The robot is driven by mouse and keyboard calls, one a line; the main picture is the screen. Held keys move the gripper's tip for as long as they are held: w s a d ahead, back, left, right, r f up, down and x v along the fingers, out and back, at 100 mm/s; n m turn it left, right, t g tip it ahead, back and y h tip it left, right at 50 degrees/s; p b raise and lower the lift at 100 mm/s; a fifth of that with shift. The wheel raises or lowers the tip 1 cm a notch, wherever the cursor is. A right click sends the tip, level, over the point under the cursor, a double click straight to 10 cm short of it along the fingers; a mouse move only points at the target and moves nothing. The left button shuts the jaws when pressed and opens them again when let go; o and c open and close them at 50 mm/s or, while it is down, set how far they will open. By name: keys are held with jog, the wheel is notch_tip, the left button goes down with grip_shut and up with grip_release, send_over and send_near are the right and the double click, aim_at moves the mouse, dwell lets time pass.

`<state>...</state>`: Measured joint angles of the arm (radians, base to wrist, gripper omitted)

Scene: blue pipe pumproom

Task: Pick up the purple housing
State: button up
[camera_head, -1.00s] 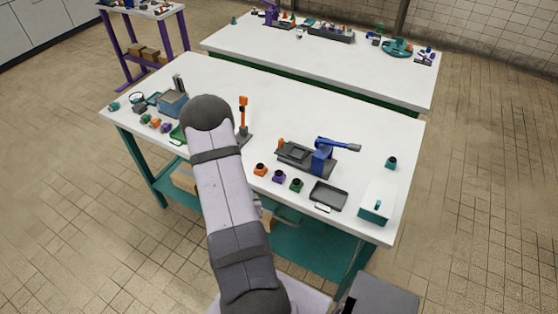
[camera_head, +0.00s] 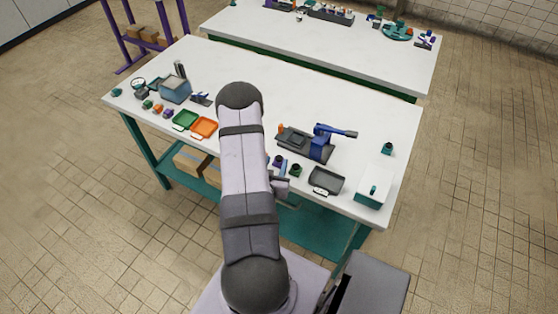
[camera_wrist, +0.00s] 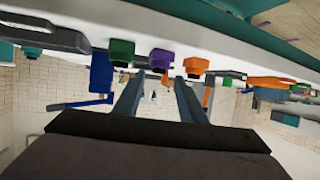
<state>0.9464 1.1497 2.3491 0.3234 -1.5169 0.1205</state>
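The purple housing (camera_head: 278,161) stands near the front edge of the white bench, between the green housing (camera_head: 295,170) and the orange housing. In the wrist view, which looks upside down, the purple housing (camera_wrist: 161,58) shows between the green housing (camera_wrist: 121,50) and the orange housing (camera_wrist: 196,66). My gripper (camera_wrist: 157,88) is open and empty, its two fingers pointing towards the bench with the purple housing between their lines, still apart from it. In the head view my gripper (camera_head: 281,184) is partly hidden by my arm, just before the bench edge. The orange housing is mostly hidden there too.
A blue-handled press (camera_head: 320,143) stands behind the housings. A dark tray (camera_head: 327,180) and a white-and-teal box (camera_head: 374,188) lie to the right. Green (camera_head: 186,120) and orange (camera_head: 204,127) trays lie to the left. The bench's back middle is clear.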

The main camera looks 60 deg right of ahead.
aim_at(279, 157)
jog(key=shift+p+x, duration=1.1)
jog(key=shift+x, duration=0.7)
jog(key=shift+d+f, duration=0.4)
jog(key=shift+d, duration=0.3)
jog(key=shift+c, duration=0.2)
jog(key=shift+w, duration=0.1)
jog(key=c, duration=0.9)
